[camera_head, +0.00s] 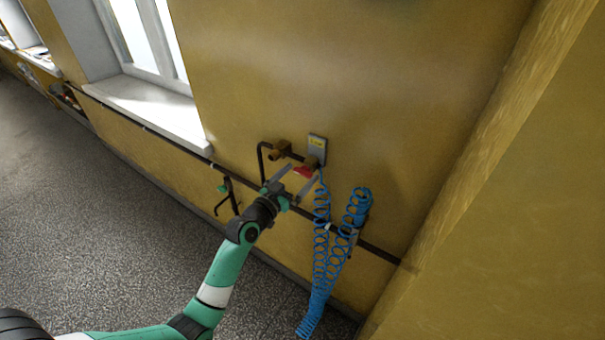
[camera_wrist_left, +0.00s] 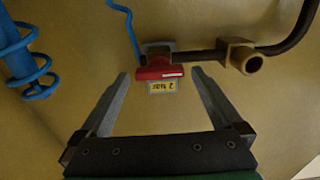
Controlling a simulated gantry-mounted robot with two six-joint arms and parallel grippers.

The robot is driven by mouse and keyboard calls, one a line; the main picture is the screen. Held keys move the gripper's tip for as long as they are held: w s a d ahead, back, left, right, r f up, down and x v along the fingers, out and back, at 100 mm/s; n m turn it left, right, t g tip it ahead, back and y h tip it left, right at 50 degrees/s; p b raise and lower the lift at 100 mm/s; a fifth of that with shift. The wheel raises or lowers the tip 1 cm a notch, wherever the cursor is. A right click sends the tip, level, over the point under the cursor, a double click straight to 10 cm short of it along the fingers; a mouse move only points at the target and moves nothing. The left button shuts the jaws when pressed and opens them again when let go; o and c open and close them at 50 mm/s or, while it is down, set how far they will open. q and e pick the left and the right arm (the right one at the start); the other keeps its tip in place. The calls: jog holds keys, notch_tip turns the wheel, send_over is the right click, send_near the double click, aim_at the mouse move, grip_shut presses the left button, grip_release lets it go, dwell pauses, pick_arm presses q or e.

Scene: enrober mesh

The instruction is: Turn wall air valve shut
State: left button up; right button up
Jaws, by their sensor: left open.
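The wall air valve has a red handle (camera_head: 303,171) on a dark pipe beside a brass fitting, on the yellow wall. In the left wrist view the red handle (camera_wrist_left: 160,73) lies crosswise, roughly in line with the pipe. My left gripper (camera_head: 304,173) is open, with its fingers pointing at the valve. In the left wrist view its fingertips (camera_wrist_left: 160,76) appear on either side of the handle, with gaps at both sides. I cannot tell how far short of the handle they are. My right gripper is in neither view.
A blue coiled hose (camera_head: 321,240) hangs just right of the gripper. A labelled plate (camera_head: 317,146) is on the wall by the valve. A dark pipe (camera_head: 378,252) runs along the wall. A window sill (camera_head: 150,112) juts out at the left. The speckled floor (camera_head: 80,230) is clear.

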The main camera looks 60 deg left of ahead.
pick_arm(q)
jog(key=shift+x, duration=1.15)
jog(key=c, duration=1.3)
jog(key=shift+n, duration=0.3)
jog(key=n+p, duration=0.1)
jog(key=n, duration=0.2)
jog(key=shift+r+p, duration=0.1)
jog(key=shift+p, duration=0.25)
jog(key=n+p, duration=0.1)
jog(key=n, duration=0.4)
jog(key=shift+s+a+p, duration=0.1)
jog(key=shift+a+p, duration=0.05)
jog(key=shift+p, duration=0.15)
jog(key=n+p, duration=0.1)
jog(key=n, duration=0.4)
jog(key=shift+f+p, duration=0.2)
jog(key=shift+p, duration=0.1)
jog(key=shift+f+n+p, duration=0.1)
jog(key=shift+n+p, duration=0.35)
jog(key=shift+n, duration=1.75)
